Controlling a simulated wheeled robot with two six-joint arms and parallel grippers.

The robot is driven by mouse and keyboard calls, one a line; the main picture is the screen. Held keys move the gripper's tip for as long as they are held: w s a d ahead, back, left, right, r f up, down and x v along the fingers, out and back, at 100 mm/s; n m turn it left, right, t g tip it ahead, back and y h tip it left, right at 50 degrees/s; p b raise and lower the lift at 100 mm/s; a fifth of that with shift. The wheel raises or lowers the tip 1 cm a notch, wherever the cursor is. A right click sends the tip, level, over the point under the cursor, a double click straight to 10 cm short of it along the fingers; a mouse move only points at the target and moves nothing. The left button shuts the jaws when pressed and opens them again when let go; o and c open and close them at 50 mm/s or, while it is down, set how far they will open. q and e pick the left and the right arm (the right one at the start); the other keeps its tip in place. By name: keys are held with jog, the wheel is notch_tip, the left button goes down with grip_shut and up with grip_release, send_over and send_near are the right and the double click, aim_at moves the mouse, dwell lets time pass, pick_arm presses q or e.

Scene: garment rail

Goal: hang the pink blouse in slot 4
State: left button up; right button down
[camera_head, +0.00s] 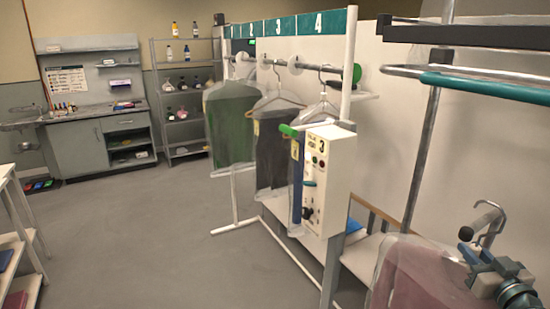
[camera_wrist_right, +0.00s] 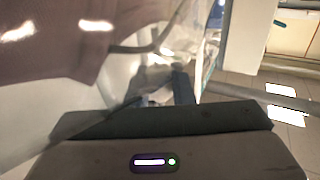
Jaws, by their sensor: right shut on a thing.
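The pink blouse (camera_head: 425,278), in a clear plastic cover, is at the lower right of the head view. My right gripper (camera_head: 472,245) is shut on its hanger, just below the metal hook (camera_head: 491,221), which stands free above the jaws. In the right wrist view, the blouse and its shiny cover (camera_wrist_right: 60,45) fill the upper left; the fingertips are hard to make out. The garment rail (camera_head: 300,65) is farther left, under numbered teal signs, with the slot 4 sign (camera_head: 319,23) nearest. The blouse is apart from the rail. My left gripper is not in view.
Green (camera_head: 231,125), dark grey (camera_head: 271,150) and blue (camera_head: 298,190) covered garments hang on the rail. A white control box (camera_head: 325,180) stands before its near end. A teal-sleeved bar (camera_head: 485,85) crosses at upper right.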

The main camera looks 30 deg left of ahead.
jog(key=shift+s+d, duration=0.65)
jog(key=shift+d, duration=0.3)
jog(key=shift+s+d, duration=0.65)
jog(key=shift+d, duration=0.35)
jog(key=shift+s+d, duration=0.65)
jog(key=shift+d, duration=0.3)
